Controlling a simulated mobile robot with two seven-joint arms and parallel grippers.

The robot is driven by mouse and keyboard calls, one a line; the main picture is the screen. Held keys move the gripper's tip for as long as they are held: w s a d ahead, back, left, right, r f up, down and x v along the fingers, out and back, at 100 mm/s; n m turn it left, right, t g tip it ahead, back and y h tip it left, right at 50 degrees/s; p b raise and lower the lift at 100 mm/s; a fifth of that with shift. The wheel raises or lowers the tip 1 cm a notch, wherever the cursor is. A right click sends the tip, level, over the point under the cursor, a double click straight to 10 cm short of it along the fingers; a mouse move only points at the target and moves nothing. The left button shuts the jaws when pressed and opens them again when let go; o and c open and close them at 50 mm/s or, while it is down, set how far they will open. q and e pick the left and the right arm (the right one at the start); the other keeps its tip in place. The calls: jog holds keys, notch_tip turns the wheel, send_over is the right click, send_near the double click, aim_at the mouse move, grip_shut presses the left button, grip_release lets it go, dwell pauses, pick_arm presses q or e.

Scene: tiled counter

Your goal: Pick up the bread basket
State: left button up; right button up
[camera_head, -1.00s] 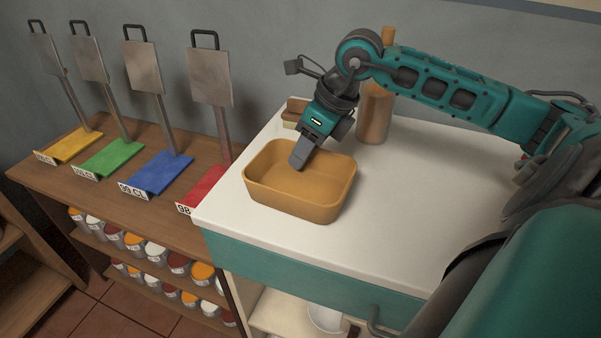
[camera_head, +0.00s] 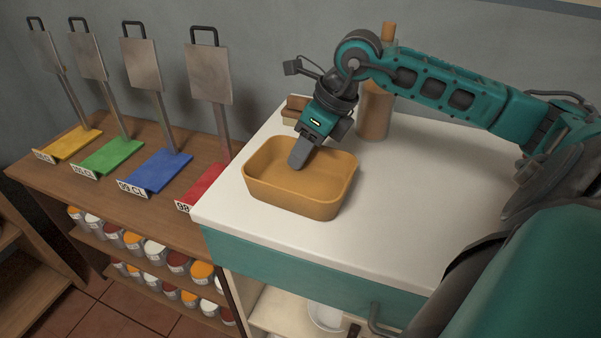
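The bread basket (camera_head: 300,195) is a tan, rounded rectangular tub standing upright on the white counter (camera_head: 420,200) near its left front corner. It looks empty inside. My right gripper (camera_head: 298,162) comes down at the basket's far rim, with one grey finger visible in front of the far wall, inside the basket. The other finger is hidden behind the rim or the gripper body, so whether the fingers press on the wall cannot be told. My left gripper is not in view.
A brown bottle-like container (camera_head: 374,110) and a small wooden item (camera_head: 294,112) stand behind the basket. To the left, a wooden shelf holds coloured stands (camera_head: 155,172) with upright metal plates. The counter right of the basket is clear.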

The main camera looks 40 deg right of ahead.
jog(key=shift+c, duration=0.3)
grip_shut()
jog(key=shift+r, duration=0.1)
dwell(0.4)
